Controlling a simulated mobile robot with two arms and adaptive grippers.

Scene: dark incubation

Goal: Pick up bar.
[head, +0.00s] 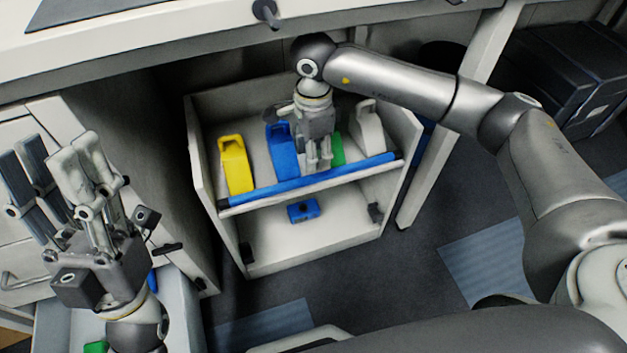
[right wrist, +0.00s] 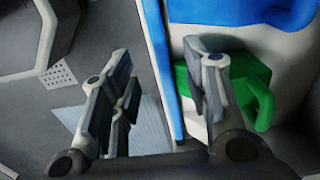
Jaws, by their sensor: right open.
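The bar (head: 265,191) is a long blue strip along the front edge of the upper shelf of a white cabinet. In the right wrist view the bar (right wrist: 162,68) runs up the picture between my fingers. My right gripper (head: 319,167) points down at the middle of the bar and hides part of it. In the right wrist view the right gripper (right wrist: 158,80) is open, with fingers apart on either side of the bar; I cannot tell whether they touch it. My left gripper (head: 55,165) is raised at the left, its fingers apart and nothing seen between them.
Yellow (head: 234,165), blue (head: 281,152), green (head: 337,150) and white (head: 368,126) handled containers stand behind the bar on the shelf (head: 258,160). A small blue item (head: 304,210) lies on the lower shelf. A desktop (head: 150,40) overhangs the cabinet. An open drawer (head: 185,300) is at lower left.

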